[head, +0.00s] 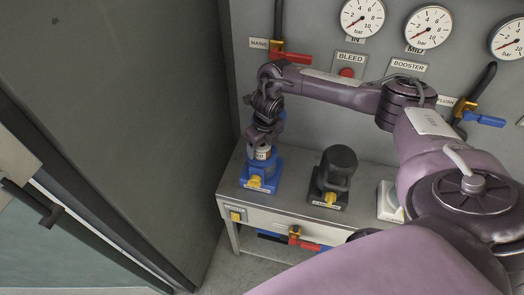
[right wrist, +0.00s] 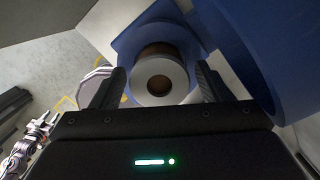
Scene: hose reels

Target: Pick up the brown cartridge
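The brown cartridge (right wrist: 160,78) stands in a blue housing (right wrist: 128,38). In the right wrist view I see its pale ring-shaped end with a dark centre hole and a brown band behind it. In the head view a small part of the cartridge (head: 262,154) shows above the blue housing (head: 261,173) on the bench. My right gripper (head: 263,141) reaches down over it. Its two dark fingers stand on either side of the cartridge, with a visible gap at each side, so it is open. My left gripper is in neither view.
A black filter housing (head: 336,172) stands right of the blue one, with a white base (head: 389,203) beyond it. Behind the bench (head: 285,205) is a panel with gauges, a red-handled valve (head: 290,56) and a blue-handled valve (head: 484,118). A grey wall is at left.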

